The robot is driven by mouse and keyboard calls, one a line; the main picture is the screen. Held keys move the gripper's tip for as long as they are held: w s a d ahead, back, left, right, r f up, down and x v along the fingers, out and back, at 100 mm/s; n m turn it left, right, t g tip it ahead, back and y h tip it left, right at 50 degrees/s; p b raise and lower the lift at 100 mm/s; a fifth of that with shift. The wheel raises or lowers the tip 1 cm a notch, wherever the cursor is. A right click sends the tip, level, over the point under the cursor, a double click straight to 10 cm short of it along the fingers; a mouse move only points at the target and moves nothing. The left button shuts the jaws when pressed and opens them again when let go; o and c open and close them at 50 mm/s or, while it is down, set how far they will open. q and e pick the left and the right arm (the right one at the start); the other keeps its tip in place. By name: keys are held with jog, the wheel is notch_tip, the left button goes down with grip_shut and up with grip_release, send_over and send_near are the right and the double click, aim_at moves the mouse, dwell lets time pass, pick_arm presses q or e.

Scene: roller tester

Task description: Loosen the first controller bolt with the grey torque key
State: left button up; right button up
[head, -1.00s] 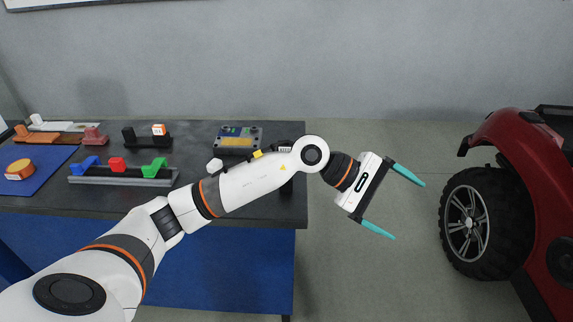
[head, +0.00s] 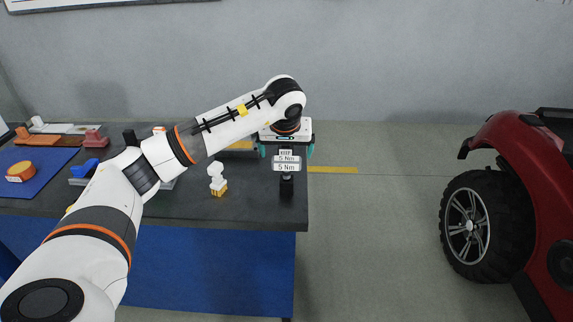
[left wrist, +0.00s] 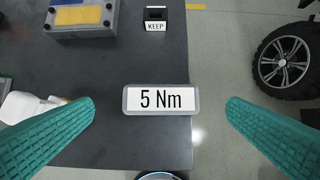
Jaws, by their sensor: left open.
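A grey block labelled "5 Nm" (head: 286,167), seemingly the torque key's head, is above a black stand (head: 286,187) at the table's right end. It also shows in the left wrist view (left wrist: 160,99). My left gripper (head: 287,151) points down over it, open, its teal fingers apart on either side and not touching it. The controller box (left wrist: 80,16), grey with yellow and blue panels, is at the upper left of the wrist view. My arm mostly hides it in the head view, and the first bolt cannot be made out. My right gripper is not in view.
A block labelled "KEEP" (left wrist: 155,18) stands behind the key. A white and yellow piece (head: 217,180) stands left of it on the dark table (head: 245,207). A blue mat (head: 58,163) lies far left. A red vehicle (head: 525,175) is at right, with clear floor between.

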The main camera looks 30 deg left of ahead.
aim_at(287, 159)
pick_arm(q)
jog(key=p+x, duration=0.1)
jog(key=x, duration=0.4)
jog(key=shift+w+f, duration=0.1)
jog(key=shift+f, duration=0.05)
jog(key=c, duration=1.2)
notch_tip(287, 159, up, 10)
jog(key=shift+r+b, duration=0.1)
jog(key=shift+b, duration=0.4)
